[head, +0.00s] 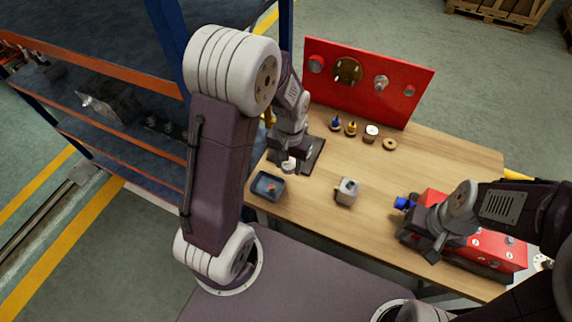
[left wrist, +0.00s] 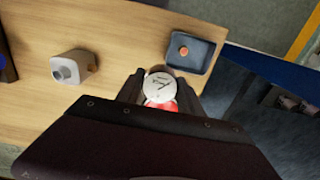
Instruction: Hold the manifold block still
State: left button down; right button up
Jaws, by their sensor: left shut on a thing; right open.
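A long red block (head: 495,252) with several silver round fittings lies at the right of the table; it looks like the manifold block. A blue part (head: 404,203) sticks out at its left end. My right gripper (head: 422,246) is open at the block's left end, and its arm hides part of the block. I cannot tell whether the fingers touch it. My left gripper (head: 289,164) is shut on a round white-faced gauge (left wrist: 159,88) with black marks and red below it, near the table's left edge.
A dark tray (head: 257,191) with a small orange part stands at the left edge. A grey block (head: 347,191) with a round port sits mid-table. Small parts (head: 371,132) stand before a red upright panel (head: 368,82). Bare wood lies right of the grey block.

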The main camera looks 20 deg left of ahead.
pick_arm(q)
jog(key=shift+s+a+r, duration=0.1)
jog(key=shift+r, duration=0.1)
jog(key=w+d+r+m, duration=0.2)
jog(key=d, duration=0.7)
jog(key=w+d+r+m, duration=0.3)
jog(key=d, duration=0.7)
jog(key=shift+m, duration=0.3)
jog(key=shift+w, duration=0.1)
